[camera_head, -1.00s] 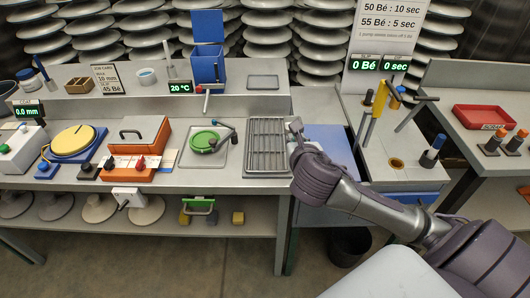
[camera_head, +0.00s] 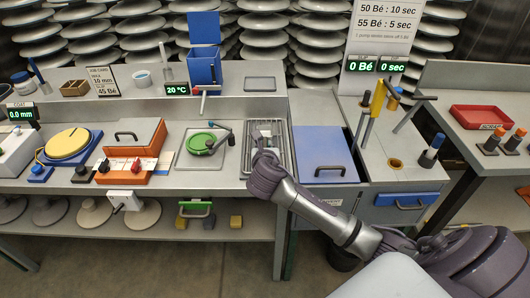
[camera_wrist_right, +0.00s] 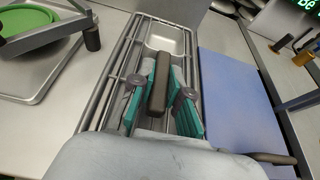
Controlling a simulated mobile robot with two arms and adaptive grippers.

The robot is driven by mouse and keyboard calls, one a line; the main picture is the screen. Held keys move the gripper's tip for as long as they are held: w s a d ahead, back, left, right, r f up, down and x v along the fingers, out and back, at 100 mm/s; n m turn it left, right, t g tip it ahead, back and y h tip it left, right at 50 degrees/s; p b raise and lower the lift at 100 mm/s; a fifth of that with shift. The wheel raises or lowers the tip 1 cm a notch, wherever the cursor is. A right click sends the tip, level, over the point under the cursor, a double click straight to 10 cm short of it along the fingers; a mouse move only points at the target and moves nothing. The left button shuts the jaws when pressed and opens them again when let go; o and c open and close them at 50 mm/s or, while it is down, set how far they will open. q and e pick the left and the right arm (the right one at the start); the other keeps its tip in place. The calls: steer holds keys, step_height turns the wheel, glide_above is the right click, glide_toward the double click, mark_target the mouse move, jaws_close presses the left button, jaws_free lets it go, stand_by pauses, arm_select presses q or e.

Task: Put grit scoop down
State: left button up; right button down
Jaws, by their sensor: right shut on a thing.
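My right gripper (camera_wrist_right: 158,88) is shut on the dark handle of the grit scoop (camera_wrist_right: 168,40). Its teal fingers sit on either side of the handle, and the pale metal pan points away from my wrist. In the head view the right gripper (camera_head: 262,160) is over the front left part of the slatted metal rack (camera_head: 283,140), and its hand hides most of the scoop. The rack also shows in the wrist view (camera_wrist_right: 103,78), beneath and beside the scoop. I cannot tell whether the scoop touches the rack. My left gripper is out of view.
A green round dish (camera_head: 200,142) on a metal tray stands left of the rack. A blue lid (camera_head: 325,150) with a handle lies to its right. An orange box (camera_head: 135,140) and a yellow disc (camera_head: 68,143) are farther left. A blue bin (camera_head: 203,68) stands behind.

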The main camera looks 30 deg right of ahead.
steer(key=shift+f, duration=0.9)
steer(key=c, duration=1.1)
jaws_free()
steer(key=shift+f, duration=0.15)
steer(key=shift+c, duration=0.2)
steer(key=shift+s+r, duration=0.1)
steer(key=shift+r, duration=0.1)
steer(key=p+v, duration=0.1)
steer(key=v, duration=1.1)
steer(key=shift+f, duration=0.1)
